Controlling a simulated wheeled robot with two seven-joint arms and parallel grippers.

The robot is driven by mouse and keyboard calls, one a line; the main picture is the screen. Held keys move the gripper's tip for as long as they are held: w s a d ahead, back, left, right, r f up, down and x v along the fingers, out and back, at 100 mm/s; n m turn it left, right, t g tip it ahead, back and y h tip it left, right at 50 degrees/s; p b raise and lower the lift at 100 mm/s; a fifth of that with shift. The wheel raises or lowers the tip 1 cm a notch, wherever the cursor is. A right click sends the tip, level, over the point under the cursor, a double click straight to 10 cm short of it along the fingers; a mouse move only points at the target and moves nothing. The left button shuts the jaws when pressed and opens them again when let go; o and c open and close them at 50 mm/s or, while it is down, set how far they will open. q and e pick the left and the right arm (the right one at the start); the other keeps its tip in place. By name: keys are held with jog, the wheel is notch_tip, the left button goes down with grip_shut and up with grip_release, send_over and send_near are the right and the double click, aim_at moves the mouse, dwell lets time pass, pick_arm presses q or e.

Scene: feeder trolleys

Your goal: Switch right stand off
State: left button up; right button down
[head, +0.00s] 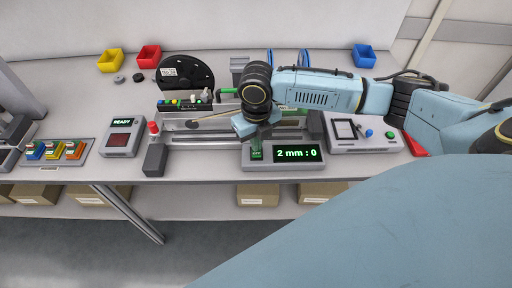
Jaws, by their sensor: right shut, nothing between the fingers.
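A grey unit (284,163) at the table's front edge has a black display reading "2 mm : 0" in green. A green lit switch (256,153) stands on its left part; its setting is too small to read. My right gripper (243,126) is shut and empty, just above and behind this switch; I cannot tell whether they touch. My right arm comes in from the right and hides part of the rail behind. No part is clearly marked as the right stand. My left gripper is out of view.
A panel (352,147) with blue and green knobs stands to the right. A black reel (184,72) and yellow (111,61), red (149,57) and blue (364,56) bins stand behind.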

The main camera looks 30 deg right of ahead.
jog(key=shift+f+b, duration=0.5)
jog(key=shift+f, duration=0.7)
dwell(0.6)
notch_tip(320, 180, up, 7)
jog(key=p, duration=0.8)
dwell(0.5)
